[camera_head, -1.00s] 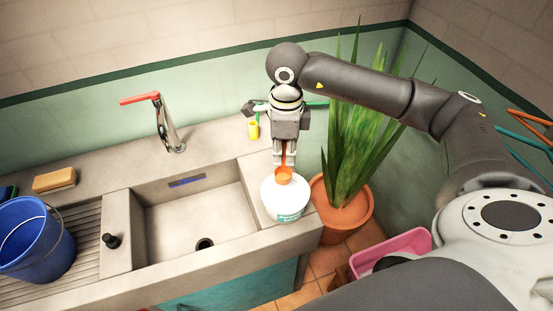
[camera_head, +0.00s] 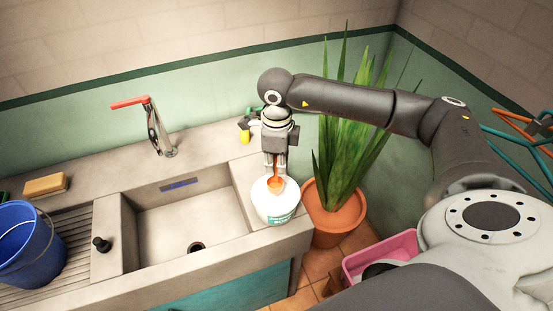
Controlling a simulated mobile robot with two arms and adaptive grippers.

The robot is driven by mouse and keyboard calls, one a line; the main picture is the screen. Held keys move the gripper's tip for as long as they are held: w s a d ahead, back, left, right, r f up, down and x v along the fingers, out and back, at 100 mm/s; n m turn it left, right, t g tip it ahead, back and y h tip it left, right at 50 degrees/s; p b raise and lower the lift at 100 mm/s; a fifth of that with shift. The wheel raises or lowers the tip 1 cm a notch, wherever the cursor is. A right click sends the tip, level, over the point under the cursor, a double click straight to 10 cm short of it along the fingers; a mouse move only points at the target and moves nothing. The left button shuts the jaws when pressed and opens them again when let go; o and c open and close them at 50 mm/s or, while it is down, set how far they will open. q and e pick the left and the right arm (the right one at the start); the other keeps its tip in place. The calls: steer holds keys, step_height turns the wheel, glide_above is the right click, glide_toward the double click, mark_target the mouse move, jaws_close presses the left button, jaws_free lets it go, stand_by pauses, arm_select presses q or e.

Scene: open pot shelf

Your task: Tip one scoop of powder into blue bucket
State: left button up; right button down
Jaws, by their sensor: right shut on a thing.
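The blue bucket (camera_head: 28,245) stands at the far left on the ribbed drainboard, cut off by the picture edge, its handle showing. A white tub (camera_head: 275,208) with a green label stands at the right end of the sink counter. My right gripper (camera_head: 275,164) points down above the tub, shut on the handle of an orange scoop (camera_head: 276,184). The scoop's bowl is at the tub's mouth; I cannot tell how deep it sits or whether it holds powder. The powder inside the tub cannot be made out. My left gripper is not in view.
A sponge (camera_head: 45,185) lies behind the bucket. A potted plant (camera_head: 335,215) stands close right of the tub.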

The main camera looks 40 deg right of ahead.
mark_target(277, 180)
step_height(277, 180, down, 7)
steer(key=b, duration=0.5)
steer(key=shift+r, duration=0.2)
step_height(277, 180, down, 2)
steer(key=shift+f+b, duration=0.1)
steer(key=shift+b, duration=0.9)
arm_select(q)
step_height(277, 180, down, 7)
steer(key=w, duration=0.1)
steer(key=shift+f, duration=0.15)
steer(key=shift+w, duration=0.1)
arm_select(e)
steer(key=shift+r+p, duration=2.75)
steer(key=shift+r, duration=1.85)
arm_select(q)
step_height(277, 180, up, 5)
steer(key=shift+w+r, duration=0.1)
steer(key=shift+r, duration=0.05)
